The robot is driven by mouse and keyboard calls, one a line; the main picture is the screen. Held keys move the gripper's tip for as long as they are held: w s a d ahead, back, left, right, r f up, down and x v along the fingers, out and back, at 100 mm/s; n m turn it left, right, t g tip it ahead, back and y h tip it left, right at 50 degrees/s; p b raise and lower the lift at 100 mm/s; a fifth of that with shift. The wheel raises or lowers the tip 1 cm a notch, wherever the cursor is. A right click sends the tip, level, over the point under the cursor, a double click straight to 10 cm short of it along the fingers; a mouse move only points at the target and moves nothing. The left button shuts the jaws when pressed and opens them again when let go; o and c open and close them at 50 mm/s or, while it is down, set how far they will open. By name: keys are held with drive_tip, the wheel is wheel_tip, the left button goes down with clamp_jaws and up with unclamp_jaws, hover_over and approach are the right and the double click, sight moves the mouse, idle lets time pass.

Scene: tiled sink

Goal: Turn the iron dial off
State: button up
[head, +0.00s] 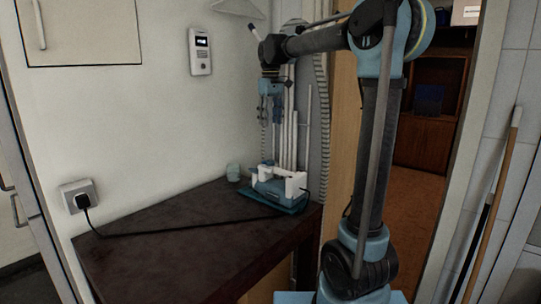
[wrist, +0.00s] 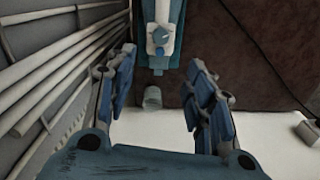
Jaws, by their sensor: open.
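The iron (head: 270,186) is teal and white and lies at the far right corner of the dark table, with a black cord. In the wrist view its body (wrist: 162,15) shows at the top centre, with a small blue-grey dial (wrist: 160,37) on a white part. The dial's setting is too small to read. My gripper (head: 270,100) hangs above the iron. In the wrist view my gripper (wrist: 162,70) is open and empty, its fingers spread to both sides of the dial's line, apart from it.
A small pale cup (head: 233,172) stands beside the iron; it also shows between my fingers in the wrist view (wrist: 152,97). White pipes (head: 291,135) run up the wall close by. The cord crosses the table to a wall socket (head: 79,195). The table's (head: 160,235) front is clear.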

sight(270, 161)
drive_tip(key=shift+m, duration=0.5)
wheel_tip(270, 161, down, 16)
drive_tip(key=shift+f, duration=0.2)
drive_tip(key=shift+s, duration=0.1)
drive_tip(key=c, duration=1.1)
drive_tip(key=shift+d, duration=0.15)
